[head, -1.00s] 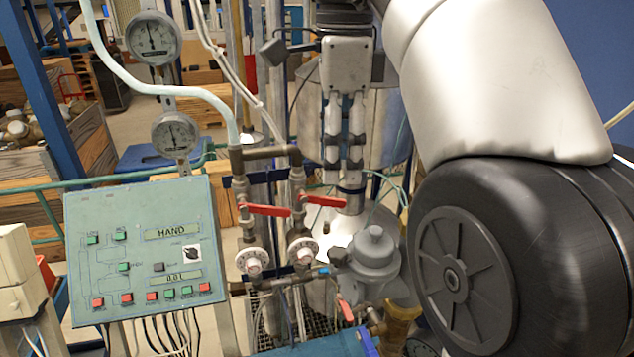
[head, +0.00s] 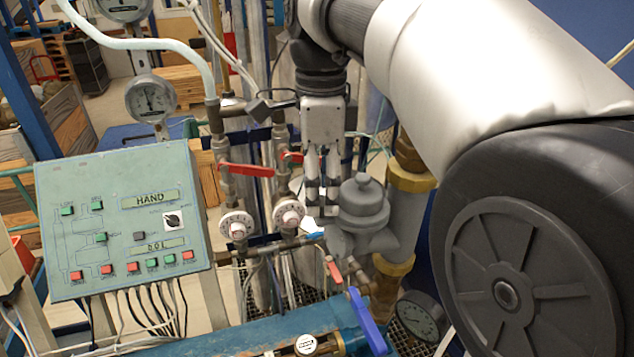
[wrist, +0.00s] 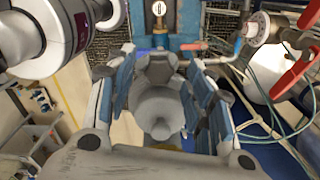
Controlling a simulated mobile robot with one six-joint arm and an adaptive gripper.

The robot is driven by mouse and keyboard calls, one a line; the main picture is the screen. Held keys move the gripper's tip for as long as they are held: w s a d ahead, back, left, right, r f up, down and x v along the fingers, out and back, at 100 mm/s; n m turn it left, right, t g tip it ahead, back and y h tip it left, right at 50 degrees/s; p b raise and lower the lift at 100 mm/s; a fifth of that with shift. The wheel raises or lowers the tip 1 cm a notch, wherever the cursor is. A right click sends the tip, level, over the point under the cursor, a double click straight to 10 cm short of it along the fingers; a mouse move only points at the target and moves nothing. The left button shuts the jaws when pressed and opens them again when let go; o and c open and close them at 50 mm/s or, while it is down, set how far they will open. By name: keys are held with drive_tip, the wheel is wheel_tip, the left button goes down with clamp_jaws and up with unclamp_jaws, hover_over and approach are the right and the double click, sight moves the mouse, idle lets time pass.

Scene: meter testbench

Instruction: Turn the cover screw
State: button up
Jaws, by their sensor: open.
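The grey meter (head: 358,222) has a domed cover with a small knob-like screw (head: 362,181) on top. It stands upright on the pipework right of the two white dials. My gripper (head: 321,205) points down with its fingers apart, close by the left side of the cover in the head view. In the wrist view the open fingers of my gripper (wrist: 160,75) stand on either side of the grey cover (wrist: 158,112) and its knob (wrist: 157,68). Nothing is held. I cannot tell the exact height gap or whether a finger touches the cover.
Red lever handles (head: 246,170) and white dials (head: 236,226) stand left of the meter. A brass-ringed grey pipe (head: 402,220) rises right behind it. A blue bench (head: 240,338) with a blue lever (head: 368,322) lies in front. The green control panel (head: 125,222) is at left.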

drive_tip(key=shift+f, duration=0.6)
drive_tip(key=shift+c, duration=0.5)
drive_tip(key=c, duration=1)
